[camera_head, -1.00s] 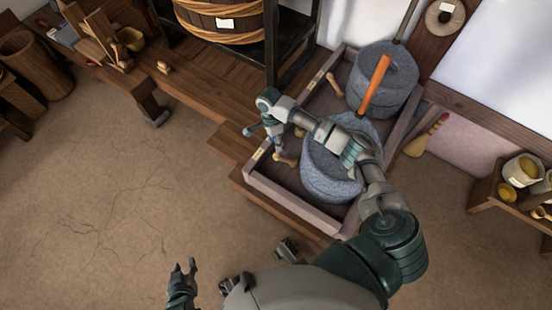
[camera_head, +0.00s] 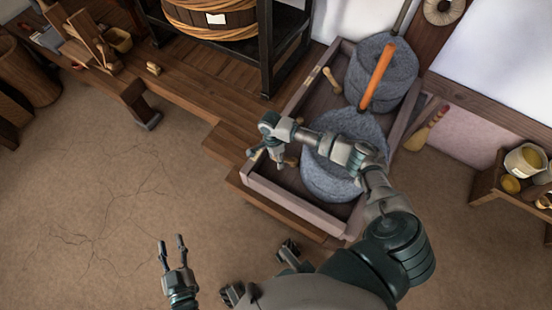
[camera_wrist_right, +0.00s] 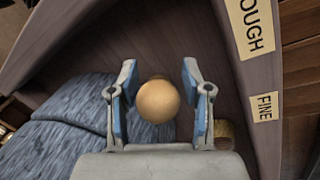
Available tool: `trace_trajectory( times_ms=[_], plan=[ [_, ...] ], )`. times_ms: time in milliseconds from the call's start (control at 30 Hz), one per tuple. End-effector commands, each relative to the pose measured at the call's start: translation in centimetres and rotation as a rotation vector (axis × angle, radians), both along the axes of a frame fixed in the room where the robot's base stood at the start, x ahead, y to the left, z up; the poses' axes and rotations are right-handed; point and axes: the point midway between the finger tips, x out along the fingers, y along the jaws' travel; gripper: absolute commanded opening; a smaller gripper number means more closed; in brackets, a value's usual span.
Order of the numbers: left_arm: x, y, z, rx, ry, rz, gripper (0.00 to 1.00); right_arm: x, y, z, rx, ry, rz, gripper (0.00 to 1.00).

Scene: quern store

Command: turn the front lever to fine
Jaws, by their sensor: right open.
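The front lever shows as a round wooden knob (camera_wrist_right: 157,101) in the right wrist view, seen end-on between the fingers of my right gripper (camera_wrist_right: 158,70). The fingers are apart on both sides of it; I cannot tell whether either touches. In the head view the right gripper (camera_head: 268,155) points down at the tray's near left side, and part of the wooden lever (camera_head: 291,161) shows beside it. On the rim are a FINE label (camera_wrist_right: 265,106) and a partly cut-off label ending in OUGH (camera_wrist_right: 256,24). My left gripper (camera_head: 174,252) is open and empty above the floor.
The tray (camera_head: 300,207) holds the front quern stone (camera_head: 322,180) and a rear stone (camera_head: 377,75) with a second wooden lever (camera_head: 331,80) near it. A brush (camera_head: 427,130) lies at right.

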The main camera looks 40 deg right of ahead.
Motion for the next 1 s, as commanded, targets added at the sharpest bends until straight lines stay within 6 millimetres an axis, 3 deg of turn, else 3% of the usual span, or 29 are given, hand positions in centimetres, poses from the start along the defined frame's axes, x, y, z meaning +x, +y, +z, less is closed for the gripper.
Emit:
trace_trajectory(
  times_ms=[33,200,633,867,1000],
  plan=[
    [0.0,0.0,0.0,0.000,0.000,0.000,0.40,0.0,0.0,0.0,0.000,0.000,0.000,0.41],
    [0.2,0.0,-0.1,0.000,0.002,0.000,0.40,0.0,0.0,0.0,0.000,0.000,0.000,0.00],
    [0.1,0.0,-0.1,0.005,0.016,0.000,0.40,0.1,0.0,0.4,0.001,-0.004,-0.003,0.00],
    [-1.6,1.0,-2.6,0.063,0.218,0.006,0.40,0.3,0.1,0.8,0.002,-0.009,-0.025,0.00],
    [-4.1,2.1,-5.1,0.121,0.437,0.012,0.40,0.4,0.1,1.1,0.003,-0.010,-0.047,0.00]
  ],
)
